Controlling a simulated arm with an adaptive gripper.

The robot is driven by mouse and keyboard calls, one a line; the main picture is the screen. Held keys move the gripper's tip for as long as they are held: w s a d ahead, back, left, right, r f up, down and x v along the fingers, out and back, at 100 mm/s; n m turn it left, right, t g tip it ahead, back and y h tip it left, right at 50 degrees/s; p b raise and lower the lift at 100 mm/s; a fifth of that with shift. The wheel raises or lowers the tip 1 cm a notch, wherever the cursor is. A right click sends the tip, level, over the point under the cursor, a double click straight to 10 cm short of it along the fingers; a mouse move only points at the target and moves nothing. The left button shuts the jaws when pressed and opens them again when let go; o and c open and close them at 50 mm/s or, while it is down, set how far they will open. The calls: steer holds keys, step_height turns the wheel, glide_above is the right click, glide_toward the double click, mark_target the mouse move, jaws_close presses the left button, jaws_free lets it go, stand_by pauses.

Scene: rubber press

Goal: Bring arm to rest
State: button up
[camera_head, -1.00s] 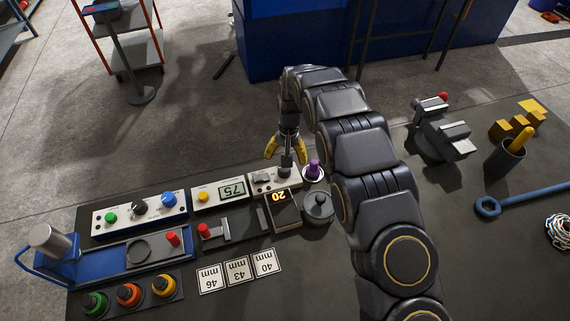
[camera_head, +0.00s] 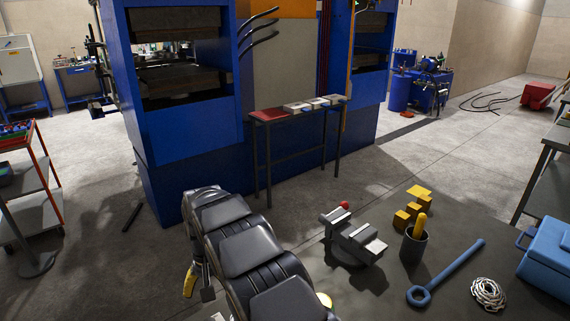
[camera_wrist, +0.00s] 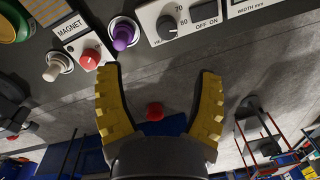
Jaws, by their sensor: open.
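My gripper (camera_wrist: 160,100) shows in the wrist view with its two yellow-padded fingers spread wide and nothing between them. In the head view only part of it, a yellow finger (camera_head: 190,281), shows at the lower left beside my dark arm. In the wrist view the bench's control panel (camera_wrist: 192,21) with a dial and an on/off switch lies beyond the fingertips, apart from them. A purple knob (camera_wrist: 123,37), a red button (camera_wrist: 90,60) and a MAGNET label (camera_wrist: 71,30) are to its left.
A grey vise (camera_head: 352,240), a dark cup (camera_head: 413,246) with a yellow handle, a blue wrench (camera_head: 446,273) and a blue toolbox (camera_head: 548,258) stand on the bench at the right. A large blue press (camera_head: 190,135) and a small table (camera_head: 296,110) stand beyond open floor.

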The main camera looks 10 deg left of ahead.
steer(key=s+d+r+m, duration=0.1)
steer(key=s+d+r, duration=0.3)
steer(key=d+r, duration=0.45)
steer(key=s+d+r+m, duration=0.1)
steer(key=s+d+r, duration=0.35)
steer(key=d, duration=0.75)
steer(key=s+d+r, duration=0.1)
steer(key=s+d, duration=0.4)
steer(key=s, duration=0.6)
steer(key=s+d+r+m+g, duration=0.1)
steer(key=s+d, duration=0.5)
steer(key=s, duration=0.4)
steer(key=shift+s+d+m+g+h, duration=0.15)
steer(key=shift+s+m+g+h, duration=0.15)
steer(key=shift+s, duration=0.1)
